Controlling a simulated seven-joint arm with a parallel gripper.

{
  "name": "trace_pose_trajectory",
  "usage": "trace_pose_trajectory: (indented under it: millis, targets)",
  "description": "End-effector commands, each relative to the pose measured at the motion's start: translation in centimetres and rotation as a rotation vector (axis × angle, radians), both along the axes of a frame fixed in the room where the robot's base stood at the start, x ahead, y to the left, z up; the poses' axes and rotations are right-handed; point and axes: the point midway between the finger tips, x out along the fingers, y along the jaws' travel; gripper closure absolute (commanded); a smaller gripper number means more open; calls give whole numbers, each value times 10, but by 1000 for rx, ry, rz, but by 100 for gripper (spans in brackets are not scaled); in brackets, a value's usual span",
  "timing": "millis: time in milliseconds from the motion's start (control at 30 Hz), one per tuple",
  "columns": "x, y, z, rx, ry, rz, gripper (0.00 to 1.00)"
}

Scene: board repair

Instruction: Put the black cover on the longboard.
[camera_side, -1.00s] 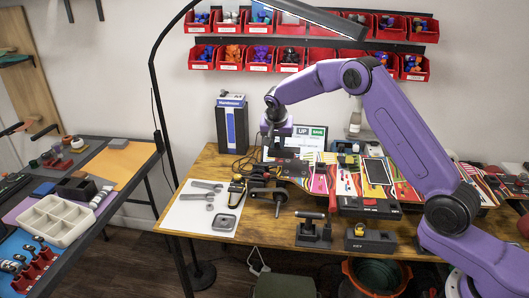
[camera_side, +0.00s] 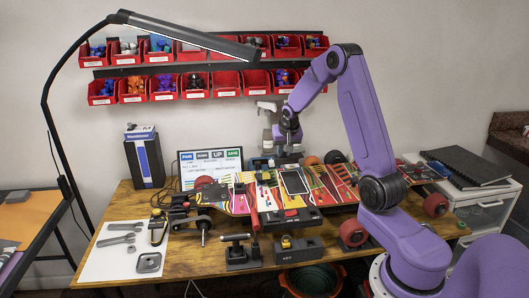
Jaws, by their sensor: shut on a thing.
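The longboard (camera_side: 325,181) lies across the workbench with its bright striped underside up and red wheels at its ends. A dark rectangular area with a pale outline (camera_side: 295,182) shows near its middle. My gripper (camera_side: 288,154) is over the far side of the board, behind that area, pointing down. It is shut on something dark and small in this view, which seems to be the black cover. The fingertips and most of the held piece are hard to make out. I cannot tell whether the piece touches the board.
A screen (camera_side: 210,160) and a blue-and-black box (camera_side: 145,158) stand behind, left of the board. A lamp (camera_side: 190,37) reaches over the bench. Tools lie on a white sheet (camera_side: 112,262) at the left. Black fixtures (camera_side: 298,250) stand along the front edge. Red bins (camera_side: 225,84) hang on the wall.

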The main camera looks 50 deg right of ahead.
Motion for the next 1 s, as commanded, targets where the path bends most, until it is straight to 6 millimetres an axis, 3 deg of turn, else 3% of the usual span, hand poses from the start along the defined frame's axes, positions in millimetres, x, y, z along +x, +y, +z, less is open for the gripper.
trace_pose_trajectory:
  millis: [1000]
  targets:
    - [-5, -4, -55, -1, -2, -1, 100]
